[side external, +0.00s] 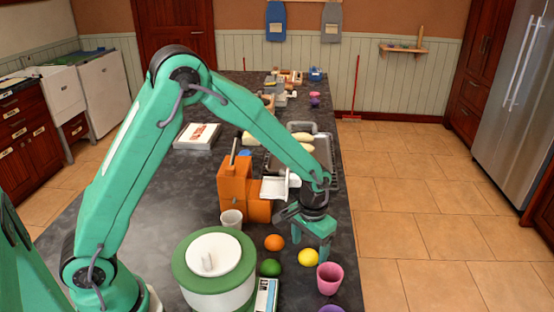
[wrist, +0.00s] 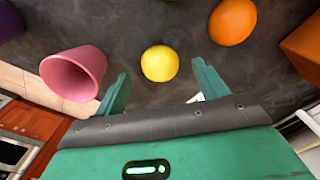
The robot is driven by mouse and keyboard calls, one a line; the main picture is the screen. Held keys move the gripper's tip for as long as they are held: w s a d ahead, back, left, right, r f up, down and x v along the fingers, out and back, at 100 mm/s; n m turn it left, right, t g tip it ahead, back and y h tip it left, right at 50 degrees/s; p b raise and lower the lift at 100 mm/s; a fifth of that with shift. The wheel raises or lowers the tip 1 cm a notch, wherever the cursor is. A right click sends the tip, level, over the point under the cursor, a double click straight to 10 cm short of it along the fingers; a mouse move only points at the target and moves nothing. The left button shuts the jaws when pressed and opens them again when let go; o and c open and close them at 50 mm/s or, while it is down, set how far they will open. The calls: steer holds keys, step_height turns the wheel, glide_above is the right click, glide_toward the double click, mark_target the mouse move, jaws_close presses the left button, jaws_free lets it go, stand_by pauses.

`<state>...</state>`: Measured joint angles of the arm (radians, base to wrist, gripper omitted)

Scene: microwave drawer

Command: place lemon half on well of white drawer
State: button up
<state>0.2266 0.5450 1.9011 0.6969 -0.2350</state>
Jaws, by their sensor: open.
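The lemon half (side external: 309,257) is a round yellow piece on the dark counter, just beyond my fingertips. In the wrist view, the lemon half (wrist: 160,63) shows between the two fingers, with space on both sides. My gripper (side external: 311,245) points down, open and empty; its green fingers also show in the wrist view (wrist: 161,75). A white drawer-like part (side external: 273,188) sticks out beside an orange box-shaped appliance (side external: 234,184), behind and left of my gripper. I cannot make out its well.
A pink cup (side external: 330,279) stands right of the lemon half. An orange fruit (side external: 274,242) and a green fruit (side external: 270,267) lie to its left. The counter's right edge is close.

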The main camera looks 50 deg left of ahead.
steer(key=shift+f, duration=0.9)
steer(key=shift+c, duration=0.4)
steer(key=c, duration=1.1)
steer(key=shift+o, duration=0.2)
steer(key=shift+r, duration=0.1)
steer(key=shift+r, duration=0.8)
step_height(320, 180, up, 2)
steer(key=shift+r, duration=0.2)
steer(key=s+d+r, duration=0.6)
steer(key=s+d, duration=0.2)
steer(key=shift+d+r, duration=0.2)
steer(key=shift+r, duration=0.2)
steer(key=shift+a, duration=0.1)
